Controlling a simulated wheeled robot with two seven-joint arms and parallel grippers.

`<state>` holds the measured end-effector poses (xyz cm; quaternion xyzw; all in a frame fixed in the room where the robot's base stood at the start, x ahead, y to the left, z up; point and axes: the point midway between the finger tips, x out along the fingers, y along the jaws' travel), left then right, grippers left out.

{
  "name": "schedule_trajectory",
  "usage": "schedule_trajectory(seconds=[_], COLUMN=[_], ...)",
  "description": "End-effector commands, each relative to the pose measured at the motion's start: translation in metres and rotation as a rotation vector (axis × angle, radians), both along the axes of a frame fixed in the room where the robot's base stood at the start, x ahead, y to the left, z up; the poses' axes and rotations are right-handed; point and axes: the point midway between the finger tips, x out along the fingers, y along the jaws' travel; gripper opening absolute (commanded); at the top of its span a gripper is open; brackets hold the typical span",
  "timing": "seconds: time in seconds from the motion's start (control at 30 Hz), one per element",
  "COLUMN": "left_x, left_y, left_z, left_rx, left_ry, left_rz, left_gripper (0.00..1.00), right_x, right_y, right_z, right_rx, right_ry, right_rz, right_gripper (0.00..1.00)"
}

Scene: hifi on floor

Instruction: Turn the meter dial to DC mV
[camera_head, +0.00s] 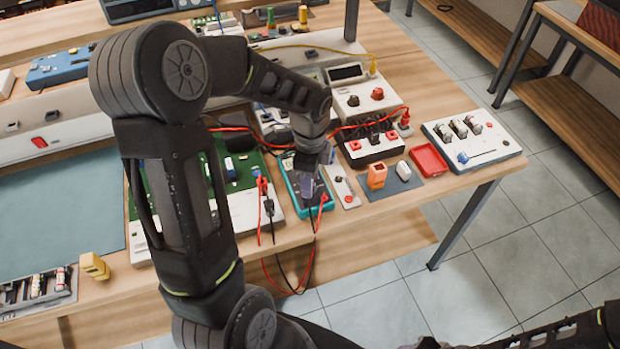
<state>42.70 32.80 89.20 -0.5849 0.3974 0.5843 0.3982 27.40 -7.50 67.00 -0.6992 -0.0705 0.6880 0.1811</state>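The meter (292,181) is a small device with a teal rim, lying on the bench near its front edge. Red and black leads run from its lower end. My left gripper (312,186) is over the meter, pointing down, its fingertips at or just above the meter's face. The gripper and wrist cover most of the face, so the dial, its pointer and the DC mV mark cannot be read. I cannot tell whether the fingers touch the dial or how far apart they are. My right arm shows only at the bottom right corner; its gripper is out of view.
A green circuit board (237,172) lies left of the meter. A power supply (365,98) with red and black knobs stands behind. An orange block (376,176), a red tray (429,160) and a white switch panel (472,140) are to the right. Loose leads hang over the front edge.

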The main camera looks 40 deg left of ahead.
Motion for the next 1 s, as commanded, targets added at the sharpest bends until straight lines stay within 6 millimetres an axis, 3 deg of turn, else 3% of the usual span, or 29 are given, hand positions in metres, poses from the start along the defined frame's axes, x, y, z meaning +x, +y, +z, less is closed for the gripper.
schedule_trajectory(seconds=[0.37, 0.8, 1.0], left_x=[0.000, 0.001, 0.000], left_y=[0.000, 0.000, 0.000], left_z=[0.003, 0.066, 0.078], left_rx=[0.000, 0.001, 0.000], left_ry=[0.000, -0.003, 0.000], left_rz=[0.000, 0.001, -0.001], left_gripper=[0.46, 0.46, 0.46], right_x=[0.000, 0.001, 0.001], right_y=[0.000, 0.000, 0.000], right_z=[-0.001, -0.007, -0.007], right_rx=[0.000, 0.002, 0.002], right_ry=[0.000, -0.003, -0.004], right_rz=[0.000, 0.001, 0.001], right_gripper=[0.36, 0.36, 0.36])
